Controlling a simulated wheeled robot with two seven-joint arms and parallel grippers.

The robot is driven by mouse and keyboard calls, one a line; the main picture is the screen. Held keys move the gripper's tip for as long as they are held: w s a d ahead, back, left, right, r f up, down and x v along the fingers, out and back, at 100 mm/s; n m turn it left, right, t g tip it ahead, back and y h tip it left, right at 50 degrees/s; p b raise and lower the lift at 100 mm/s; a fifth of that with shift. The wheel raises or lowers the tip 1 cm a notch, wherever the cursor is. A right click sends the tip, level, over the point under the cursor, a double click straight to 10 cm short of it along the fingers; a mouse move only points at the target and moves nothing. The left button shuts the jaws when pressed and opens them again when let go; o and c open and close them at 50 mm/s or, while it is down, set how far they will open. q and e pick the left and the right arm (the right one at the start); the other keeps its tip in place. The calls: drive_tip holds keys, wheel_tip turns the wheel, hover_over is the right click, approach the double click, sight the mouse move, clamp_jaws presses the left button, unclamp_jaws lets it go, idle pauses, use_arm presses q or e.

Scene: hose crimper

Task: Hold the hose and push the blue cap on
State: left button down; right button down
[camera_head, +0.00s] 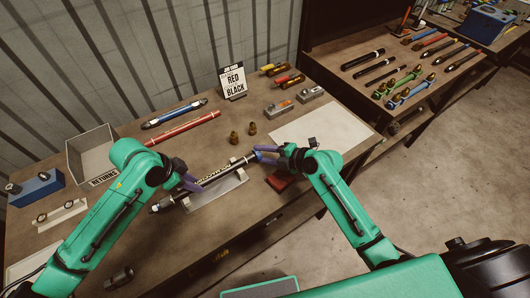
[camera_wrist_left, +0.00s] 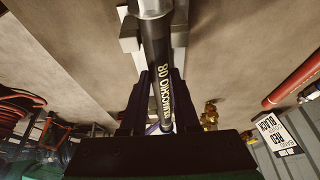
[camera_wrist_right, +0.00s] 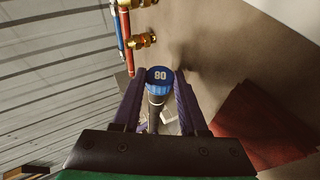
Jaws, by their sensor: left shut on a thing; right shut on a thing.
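The black hose (camera_head: 222,175) lies along a grey metal cradle (camera_head: 233,184), with pale lettering on its side. My left gripper (camera_head: 192,184) is shut on the hose; the left wrist view shows the lettered hose (camera_wrist_left: 160,75) between the fingers (camera_wrist_left: 163,112). My right gripper (camera_head: 262,154) is at the hose's right end. In the right wrist view the blue cap (camera_wrist_right: 159,76), with white digits on its face, sits between the right fingers (camera_wrist_right: 160,88), in line with the hose. How far the cap sits over the hose end is hidden.
Brass fittings (camera_head: 252,128) stand behind the hose. A blue hose (camera_head: 174,114) and red hose (camera_head: 183,128) lie further back near the sign (camera_head: 232,82). The returns tray (camera_head: 92,152) is at left. A dark red object (camera_head: 281,181) lies below my right gripper.

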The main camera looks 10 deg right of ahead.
drive_tip(key=shift+s+a, duration=0.2)
drive_tip(key=shift+a, duration=0.35)
drive_tip(key=shift+s+a, duration=0.15)
drive_tip(key=shift+a, duration=0.15)
drive_tip(key=shift+c, duration=1.8)
unclamp_jaws()
drive_tip(key=shift+s+d+r, duration=0.1)
drive_tip(key=shift+s+d, duration=0.05)
drive_tip(key=shift+d, duration=0.1)
drive_tip(key=v, duration=1.1)
drive_tip(key=shift+s+d+r, duration=0.1)
drive_tip(key=shift+r, duration=0.1)
